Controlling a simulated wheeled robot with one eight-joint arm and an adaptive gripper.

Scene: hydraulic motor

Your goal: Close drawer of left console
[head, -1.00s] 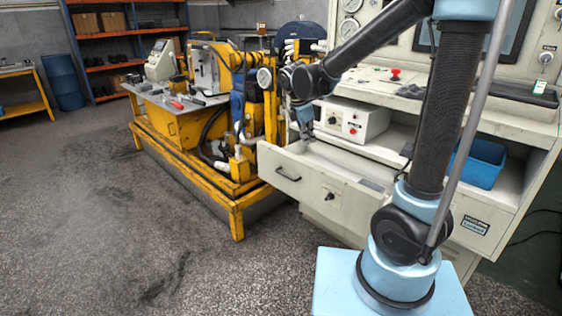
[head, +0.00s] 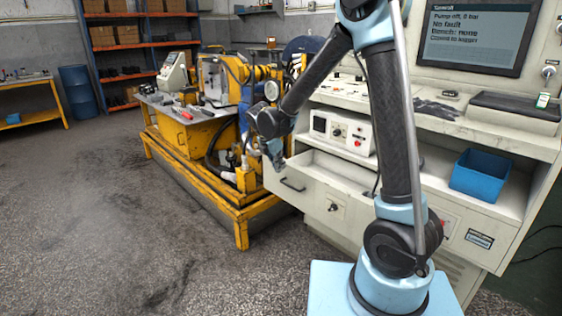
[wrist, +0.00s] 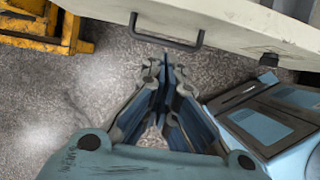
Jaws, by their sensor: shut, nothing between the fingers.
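The left console's drawer (head: 312,197) is pulled out, and its open inside shows behind the pale front panel. The front has a black bar handle (head: 292,184) and a dark knob (head: 333,208). My gripper (head: 279,165) is at the left end of the drawer front, close to the handle. In the wrist view my gripper (wrist: 165,68) is shut and empty, its fingertips just short of the handle (wrist: 165,38), with the drawer front (wrist: 230,22) across the top. Whether the fingertips touch the front is unclear.
A yellow hydraulic bench (head: 205,165) stands left of the drawer. A control box (head: 340,131) and a blue bin (head: 480,174) rest on the console. My light blue base is in front of the console. Open grey floor (head: 90,200) lies left.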

